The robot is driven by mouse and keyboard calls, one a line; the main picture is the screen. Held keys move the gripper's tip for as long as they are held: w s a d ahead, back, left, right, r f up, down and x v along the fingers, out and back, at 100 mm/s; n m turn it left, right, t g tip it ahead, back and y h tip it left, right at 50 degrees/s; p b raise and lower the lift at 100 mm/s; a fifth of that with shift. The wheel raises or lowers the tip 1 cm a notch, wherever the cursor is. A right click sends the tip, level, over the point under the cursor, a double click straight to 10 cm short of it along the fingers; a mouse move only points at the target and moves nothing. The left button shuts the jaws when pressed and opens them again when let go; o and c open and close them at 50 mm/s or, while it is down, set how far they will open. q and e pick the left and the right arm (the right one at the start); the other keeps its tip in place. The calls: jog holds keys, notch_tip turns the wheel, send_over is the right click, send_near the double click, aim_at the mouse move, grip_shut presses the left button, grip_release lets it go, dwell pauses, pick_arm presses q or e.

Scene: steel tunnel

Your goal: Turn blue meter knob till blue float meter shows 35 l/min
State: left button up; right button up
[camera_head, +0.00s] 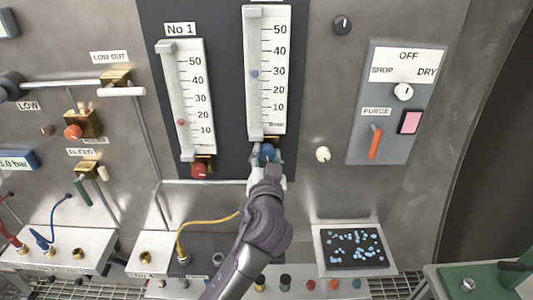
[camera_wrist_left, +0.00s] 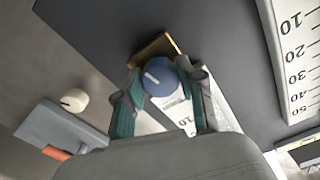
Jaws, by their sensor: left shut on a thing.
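The blue meter (camera_head: 267,120) is the right, taller white scale on the dark panel. Its blue float (camera_head: 254,73) sits about level with the 30 mark. The blue knob (camera_head: 267,151) is below this scale, mostly covered by my left gripper (camera_head: 266,160). In the left wrist view the round blue knob (camera_wrist_left: 165,78) with a white pointer line sits between the two teal fingers of my left gripper (camera_wrist_left: 163,92), in front of a brass fitting (camera_wrist_left: 155,48). My left gripper is shut on the knob. My right gripper is not in view.
To the left is meter No 1 (camera_head: 188,90) with a red float and red knob (camera_head: 199,171). A cream knob (camera_head: 322,154) is close right of my gripper. A grey switch panel (camera_head: 385,140) is further right. A yellow cable (camera_head: 205,222) hangs lower left.

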pick_arm(q)
jog(key=shift+m, duration=0.6)
jog(key=o, duration=1.1)
jog(key=shift+o, duration=0.2)
jog(key=shift+s, duration=0.15)
jog(key=s, duration=1.1)
jog(key=shift+s, duration=0.35)
